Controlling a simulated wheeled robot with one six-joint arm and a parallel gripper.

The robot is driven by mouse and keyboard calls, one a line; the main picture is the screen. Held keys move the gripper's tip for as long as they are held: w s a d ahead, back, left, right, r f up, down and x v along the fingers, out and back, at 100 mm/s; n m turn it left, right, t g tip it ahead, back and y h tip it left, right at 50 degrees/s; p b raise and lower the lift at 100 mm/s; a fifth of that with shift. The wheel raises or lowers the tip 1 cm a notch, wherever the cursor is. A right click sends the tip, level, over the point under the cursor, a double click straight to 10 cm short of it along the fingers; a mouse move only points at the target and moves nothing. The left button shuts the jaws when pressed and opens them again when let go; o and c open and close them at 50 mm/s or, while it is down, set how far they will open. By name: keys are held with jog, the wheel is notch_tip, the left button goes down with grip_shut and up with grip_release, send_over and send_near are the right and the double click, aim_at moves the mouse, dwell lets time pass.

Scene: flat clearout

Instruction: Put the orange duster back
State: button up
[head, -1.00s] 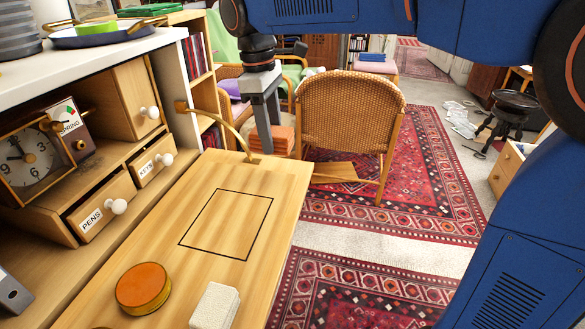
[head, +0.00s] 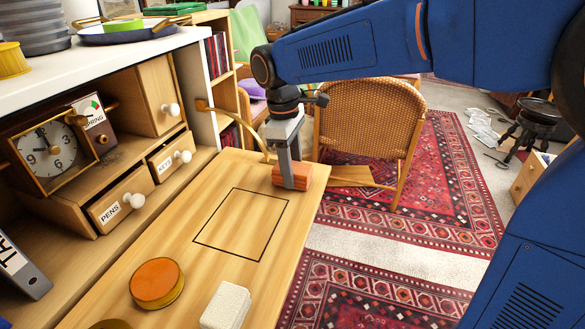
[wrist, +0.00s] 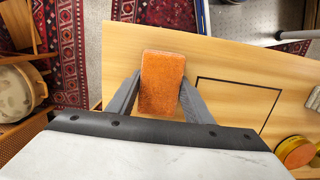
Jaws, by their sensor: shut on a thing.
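The orange duster (head: 292,176) is a small block with a reddish-orange face. My gripper (head: 290,180) is shut on it, at the far right corner of the fold-down wooden desk board (head: 170,235). A black outlined rectangle (head: 243,225) is drawn on the board, nearer than the duster, and is empty.
A round orange-topped tin (head: 157,282) and a white block (head: 226,306) stand on the near part of the board. Drawers labelled PENS (head: 117,203) and KEYS (head: 170,160) and a clock (head: 46,155) are at the left. A wicker chair (head: 368,128) stands behind the board.

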jog(key=o, duration=1)
jog(key=shift+f, duration=0.1)
jog(key=r, duration=0.4)
jog(key=a+r, duration=0.1)
jog(key=r, duration=0.7)
jog(key=shift+w+a+r, duration=0.1)
jog(key=shift+w+a, duration=0.1)
jog(key=s+d+f+m+y, duration=0.1)
jog(key=s+d+m, duration=0.25)
jog(key=d, duration=0.65)
jog(key=s+d+f+m+t, duration=0.1)
jog(key=s+d+f+m, duration=0.2)
jog(key=s+d+f, duration=0.2)
jog(key=s+d+f+m+t, duration=0.2)
jog(key=s+d+f+m, duration=0.2)
jog(key=s+d+f, duration=0.1)
jog(key=s+d+f+m+t, duration=0.2)
jog(key=s+d+f+m, duration=0.1)
jog(key=s+d+f, duration=0.2)
jog(key=shift+s+d+m, duration=0.15)
jog(key=shift+s+d, duration=0.5)
jog(key=shift+d, duration=0.2)
jog(key=shift+s+d+m, duration=0.1)
jog(key=shift+s+d, duration=0.55)
jog(key=shift+d, duration=0.2)
